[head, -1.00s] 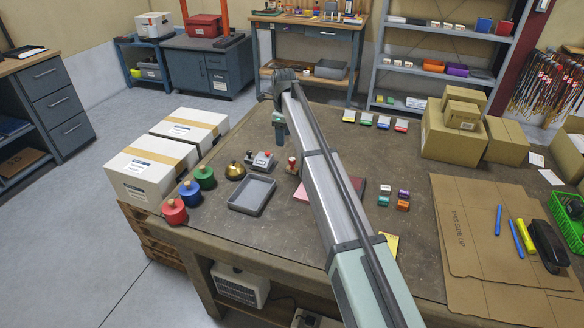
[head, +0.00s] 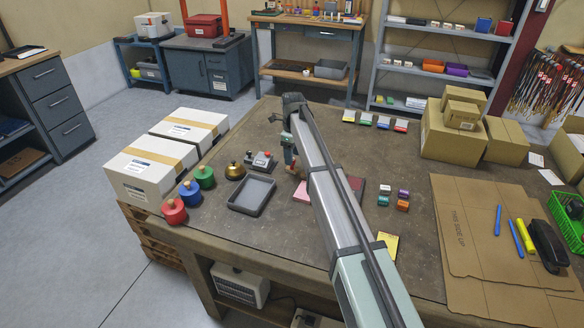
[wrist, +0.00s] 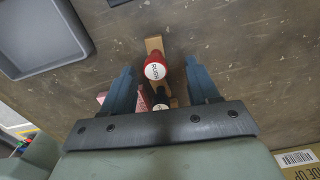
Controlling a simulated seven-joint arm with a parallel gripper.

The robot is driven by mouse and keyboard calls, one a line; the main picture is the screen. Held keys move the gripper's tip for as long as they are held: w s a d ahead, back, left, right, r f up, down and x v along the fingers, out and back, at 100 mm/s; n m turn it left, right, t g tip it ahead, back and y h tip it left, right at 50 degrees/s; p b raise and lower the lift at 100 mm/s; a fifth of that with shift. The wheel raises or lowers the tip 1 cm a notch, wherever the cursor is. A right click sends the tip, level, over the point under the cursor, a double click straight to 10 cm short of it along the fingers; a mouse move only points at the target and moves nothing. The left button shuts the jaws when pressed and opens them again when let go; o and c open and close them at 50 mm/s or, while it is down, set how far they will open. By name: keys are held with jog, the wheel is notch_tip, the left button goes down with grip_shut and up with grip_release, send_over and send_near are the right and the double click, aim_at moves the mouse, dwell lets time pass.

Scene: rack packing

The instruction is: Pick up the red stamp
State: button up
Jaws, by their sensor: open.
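In the wrist view the red stamp (wrist: 156,58) has a round red head with a white lettered label, beside a light wooden piece. My gripper (wrist: 160,66) is open, with a blue-grey finger on either side of the stamp and visible gaps between. A second, dark stamp (wrist: 161,94) with a white top is nearer the gripper's palm, partly hidden. In the head view my gripper (head: 289,158) is low over the stamps' place on the bench, and my arm and fingers mostly hide the stamps.
A grey tray (head: 235,207) lies left of the gripper. Red, blue and green knobbed weights (head: 174,212) line the left edge. Small coloured boxes (head: 403,205) lie right of my arm.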

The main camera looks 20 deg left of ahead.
jog(key=f, duration=0.5)
jog(key=shift+s, duration=0.3)
grip_shut()
jog(key=shift+r, duration=0.2)
notch_tip(320, 180, up, 10)
jog(key=shift+f, duration=0.1)
dwell(0.5)
